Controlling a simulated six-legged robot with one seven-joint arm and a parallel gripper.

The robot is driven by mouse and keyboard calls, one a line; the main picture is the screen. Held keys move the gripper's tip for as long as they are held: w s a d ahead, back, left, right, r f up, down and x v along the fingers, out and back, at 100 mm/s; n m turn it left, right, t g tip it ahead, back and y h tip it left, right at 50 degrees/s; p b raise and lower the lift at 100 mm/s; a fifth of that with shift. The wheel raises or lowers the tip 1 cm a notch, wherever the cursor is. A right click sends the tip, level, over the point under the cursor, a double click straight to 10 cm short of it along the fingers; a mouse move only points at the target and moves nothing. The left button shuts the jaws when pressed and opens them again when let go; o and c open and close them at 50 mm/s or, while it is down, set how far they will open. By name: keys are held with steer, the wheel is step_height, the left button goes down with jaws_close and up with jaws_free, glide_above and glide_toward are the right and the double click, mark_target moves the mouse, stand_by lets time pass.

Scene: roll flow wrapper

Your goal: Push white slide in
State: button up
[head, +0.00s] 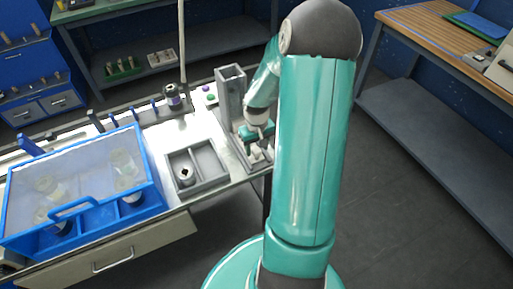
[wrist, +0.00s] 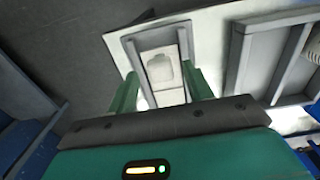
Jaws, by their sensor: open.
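The white slide (wrist: 163,70) shows in the wrist view as a pale plate with a bottle-shaped recess, lying in a grey frame (wrist: 128,47). My gripper (wrist: 160,76) has its two green fingers apart, one on each side of the slide in the picture. Whether the fingers touch it cannot be told. In the head view my gripper (head: 258,134) is low over the right end of the bench, at the foot of a tall grey hopper (head: 231,92). A small pale part of the slide (head: 256,155) shows below the gripper; my arm hides some of the area.
A grey two-part tray (head: 209,158) with a small round item stands left of the hopper. A blue clear-lidded case (head: 150,195) with jars stands farther left. Green and purple buttons (head: 211,98) and a dark jar (head: 173,96) lie behind. The floor right of the bench is clear.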

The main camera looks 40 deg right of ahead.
steer(key=shift+f, duration=0.5)
steer(key=shift+c, duration=0.4)
jaws_close()
steer(key=w+d, duration=0.1)
steer(key=w, duration=0.5)
steer(key=w+d, duration=0.1)
steer(key=w, duration=0.2)
steer(key=shift+d, duration=0.3)
steer(key=shift+w+d+r, duration=0.1)
steer(key=shift+w+d, duration=0.05)
steer(key=shift+w, duration=0.45)
